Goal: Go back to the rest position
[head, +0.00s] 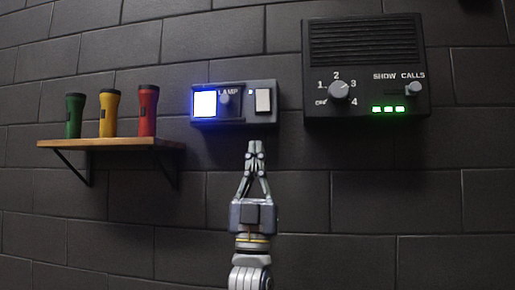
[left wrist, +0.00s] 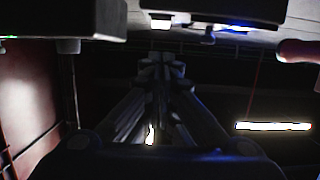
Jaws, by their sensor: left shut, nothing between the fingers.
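My left gripper (head: 255,146) is shut and empty, pointing up in front of the dark block wall. Its tips are just below the small lamp box (head: 235,118), with a little gap in the picture. The lamp box has a lit blue-white panel (head: 205,104), a dark knob (head: 225,99) and a pale rocker switch (head: 263,100). In the left wrist view the closed fingers (left wrist: 160,62) show in the middle, with the undersides of the boxes above them. My right gripper is not in view.
A larger black panel (head: 365,45) with a dial (head: 339,89), a "SHOW CALLS" knob (head: 413,88) and green lights (head: 388,109) hangs at upper right. A wooden shelf (head: 110,144) at left holds green (head: 74,116), yellow (head: 108,114) and red (head: 148,112) flashlights. The lower wall is clear.

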